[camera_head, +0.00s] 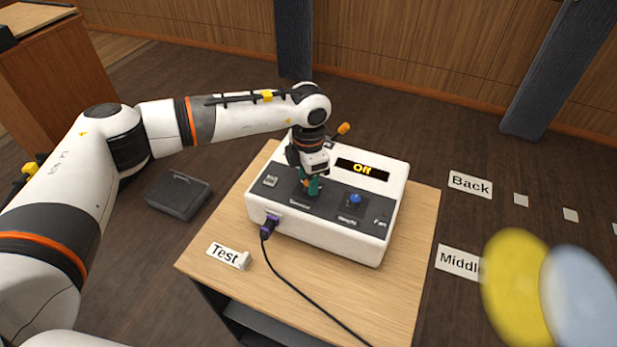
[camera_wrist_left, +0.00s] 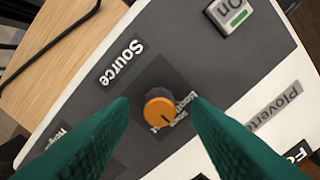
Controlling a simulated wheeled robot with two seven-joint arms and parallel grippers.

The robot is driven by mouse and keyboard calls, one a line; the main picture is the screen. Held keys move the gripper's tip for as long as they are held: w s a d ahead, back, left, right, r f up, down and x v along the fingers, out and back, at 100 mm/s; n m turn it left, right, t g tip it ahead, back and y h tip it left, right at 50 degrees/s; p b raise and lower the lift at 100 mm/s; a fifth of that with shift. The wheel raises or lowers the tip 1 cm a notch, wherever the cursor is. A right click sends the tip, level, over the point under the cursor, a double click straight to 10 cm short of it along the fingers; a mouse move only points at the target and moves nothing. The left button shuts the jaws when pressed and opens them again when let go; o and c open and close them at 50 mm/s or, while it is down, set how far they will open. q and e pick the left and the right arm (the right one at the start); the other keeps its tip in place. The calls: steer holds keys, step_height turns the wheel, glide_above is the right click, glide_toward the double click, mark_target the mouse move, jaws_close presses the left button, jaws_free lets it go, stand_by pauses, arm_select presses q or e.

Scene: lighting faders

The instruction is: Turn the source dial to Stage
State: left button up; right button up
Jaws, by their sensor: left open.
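The white console (camera_head: 325,235) with a dark grey panel stands on a wooden table. In the left wrist view, the orange source dial (camera_wrist_left: 159,107) sits below the "Source" label (camera_wrist_left: 121,63). Its dark pointer line points to the lower right of that picture; the small position labels beside it are partly hidden and unreadable. My left gripper (camera_head: 312,188) is over the panel, pointing down, and hides the dial in the head view. Its green fingers (camera_wrist_left: 160,108) are open, one on each side of the dial, with gaps visible. My right gripper is out of view.
A blue knob (camera_head: 355,199) is right of my gripper. An orange-tipped part (camera_head: 344,128) rises behind it. Blurred yellow (camera_head: 515,287) and pale blue (camera_head: 578,295) discs show at right.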

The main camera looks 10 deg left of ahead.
arm_select(q)
step_height(320, 180, up, 12)
steer(key=b, duration=0.3)
steer(key=shift+f, duration=0.25)
